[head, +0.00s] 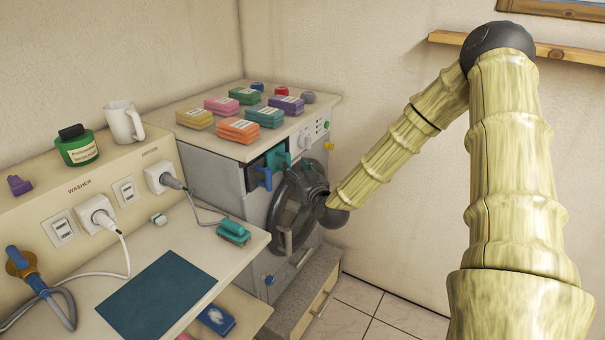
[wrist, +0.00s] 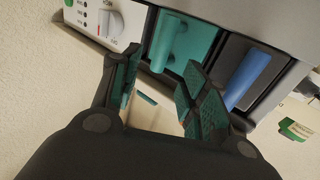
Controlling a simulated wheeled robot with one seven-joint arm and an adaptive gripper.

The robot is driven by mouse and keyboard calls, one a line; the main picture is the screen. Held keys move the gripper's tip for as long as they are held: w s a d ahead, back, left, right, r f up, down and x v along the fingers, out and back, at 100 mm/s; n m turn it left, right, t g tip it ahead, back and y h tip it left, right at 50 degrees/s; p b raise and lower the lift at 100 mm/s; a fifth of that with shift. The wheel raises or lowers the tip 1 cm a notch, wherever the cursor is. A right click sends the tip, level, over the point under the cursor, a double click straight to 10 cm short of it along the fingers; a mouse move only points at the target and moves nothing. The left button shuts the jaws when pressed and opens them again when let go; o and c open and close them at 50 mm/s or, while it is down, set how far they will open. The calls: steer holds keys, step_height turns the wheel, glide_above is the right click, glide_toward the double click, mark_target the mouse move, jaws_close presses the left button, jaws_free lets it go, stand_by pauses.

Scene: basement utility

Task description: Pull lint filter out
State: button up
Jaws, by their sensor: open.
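A machine front (head: 213,174) has two pull-outs side by side below its top: one with a teal handle (wrist: 173,45) and one with a blue handle (wrist: 246,80). The blue handle (head: 264,178) also shows in the head view. No readable label tells which one is the lint filter. My gripper (wrist: 163,78) is open and empty, close to the teal handle, with the blue handle off to the right in the wrist view. I cannot tell whether a finger touches the teal front. In the head view my gripper (head: 308,178) partly hides this area and the round door.
A control knob (wrist: 110,24) sits beside the teal pull-out. The round door (head: 286,222) is below. Several coloured stacks, such as an orange one (head: 238,131), lie on the machine top. A counter (head: 225,255) with plugs and cords stands at left. The tiled floor (head: 365,300) is clear.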

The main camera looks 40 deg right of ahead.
mark_target(289, 161)
steer(key=shift+w+d+p, duration=0.25)
steer(key=shift+w, duration=0.95)
steer(key=shift+w+d+p, duration=0.25)
steer(key=shift+w, duration=1)
steer(key=shift+w+d+p, duration=0.25)
steer(key=shift+w, duration=0.95)
jaws_close()
